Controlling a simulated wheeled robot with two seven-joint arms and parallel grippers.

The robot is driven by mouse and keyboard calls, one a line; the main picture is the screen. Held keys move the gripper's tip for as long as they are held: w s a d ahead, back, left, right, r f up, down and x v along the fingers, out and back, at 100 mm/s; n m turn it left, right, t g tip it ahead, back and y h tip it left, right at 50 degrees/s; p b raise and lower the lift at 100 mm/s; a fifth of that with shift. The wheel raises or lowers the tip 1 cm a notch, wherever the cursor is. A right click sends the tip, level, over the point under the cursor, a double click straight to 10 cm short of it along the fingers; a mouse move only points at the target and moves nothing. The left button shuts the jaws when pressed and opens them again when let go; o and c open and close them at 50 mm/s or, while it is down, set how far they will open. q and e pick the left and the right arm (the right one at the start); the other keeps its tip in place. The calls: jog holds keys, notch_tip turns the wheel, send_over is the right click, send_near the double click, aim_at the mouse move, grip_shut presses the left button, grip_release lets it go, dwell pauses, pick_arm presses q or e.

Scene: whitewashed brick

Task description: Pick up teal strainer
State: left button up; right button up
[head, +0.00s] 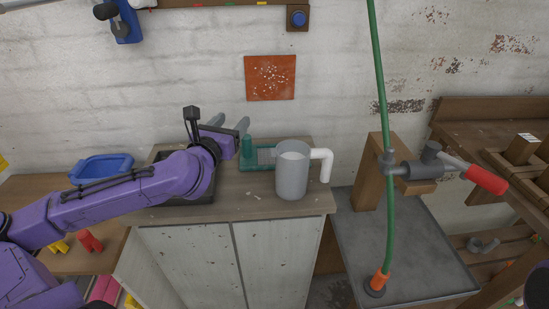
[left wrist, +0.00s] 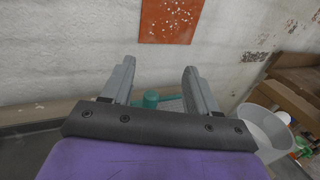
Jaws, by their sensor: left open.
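The teal strainer (head: 249,163) lies at the back of the wooden cabinet top, partly hidden behind the grey mug (head: 291,175). A teal upright part of it stands at its left end. My left gripper (head: 230,122) is above and just left of it, near the wall, with its fingers apart and nothing held. In the left wrist view, the strainer (left wrist: 152,98) shows low between the two open fingers (left wrist: 159,68), partly hidden by the gripper's body. I see no contact with it. My right gripper is not in view.
The mug with its white pipe-like handle stands close at the strainer's right. A dark tray (head: 190,201) sits left, under my arm. A blue bin (head: 101,168) is farther left. A green hose (head: 386,120) hangs at right. The cabinet top's front (head: 245,206) is clear.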

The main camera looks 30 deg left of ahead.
pick_arm(q)
notch_tip(320, 180, down, 2)
jog(key=b, duration=0.2)
send_near(244, 140)
jog(key=w, duration=0.4)
jog(key=shift+a+f, duration=0.3)
jog(key=shift+a, duration=0.05)
jog(key=shift+w+a+r, duration=0.15)
jog(key=shift+w, duration=0.8)
jog(key=w, duration=0.5)
jog(key=shift+w+a, duration=0.4)
jog(key=shift+s+r, duration=0.1)
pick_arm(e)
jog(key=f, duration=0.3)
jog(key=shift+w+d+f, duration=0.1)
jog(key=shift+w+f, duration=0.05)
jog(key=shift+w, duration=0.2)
pick_arm(q)
grip_shut()
